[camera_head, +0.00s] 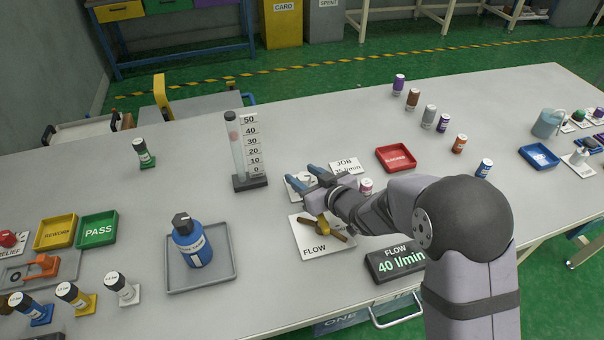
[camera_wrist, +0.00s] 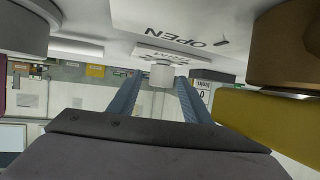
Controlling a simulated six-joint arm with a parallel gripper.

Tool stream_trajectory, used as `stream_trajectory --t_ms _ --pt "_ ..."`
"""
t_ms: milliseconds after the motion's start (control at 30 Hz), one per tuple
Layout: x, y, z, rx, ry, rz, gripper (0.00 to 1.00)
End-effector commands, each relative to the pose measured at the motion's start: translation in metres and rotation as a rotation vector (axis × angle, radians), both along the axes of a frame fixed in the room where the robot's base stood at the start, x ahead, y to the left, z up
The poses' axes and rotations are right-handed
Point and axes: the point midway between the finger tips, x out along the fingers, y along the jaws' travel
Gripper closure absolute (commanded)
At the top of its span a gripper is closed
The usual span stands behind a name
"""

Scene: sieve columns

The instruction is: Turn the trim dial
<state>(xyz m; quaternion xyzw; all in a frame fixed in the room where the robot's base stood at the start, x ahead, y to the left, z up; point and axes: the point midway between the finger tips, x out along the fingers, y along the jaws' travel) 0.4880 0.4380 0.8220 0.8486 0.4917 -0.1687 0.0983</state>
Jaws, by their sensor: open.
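The trim dial (camera_wrist: 162,76) is a small pale knob in front of the plate marked TRIM (camera_wrist: 185,59), seen upside down in the wrist view. In that view it appears between the tips of my gripper (camera_wrist: 158,80), whose two blue fingers are apart and hold nothing. I cannot tell whether they touch the dial. In the head view my gripper (camera_head: 300,175) lies low over the small white trim plate (camera_head: 291,188), fingers pointing back and left. The dial itself is mostly hidden there.
A flow display (camera_head: 396,262) reads 40 l/min. A graduated column (camera_head: 238,150) stands behind left, and a red tray (camera_head: 396,158) behind right.

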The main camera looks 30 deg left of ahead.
Motion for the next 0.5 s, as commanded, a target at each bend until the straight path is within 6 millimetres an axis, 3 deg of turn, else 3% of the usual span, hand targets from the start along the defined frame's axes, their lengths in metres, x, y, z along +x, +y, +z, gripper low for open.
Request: stream_trajectory --t_ms 433,500 --pt "0.0044 0.0079 -0.0038 0.000 0.000 0.000 0.55" --pt "0.0044 0.0079 -0.0038 0.000 0.000 0.000 0.70"
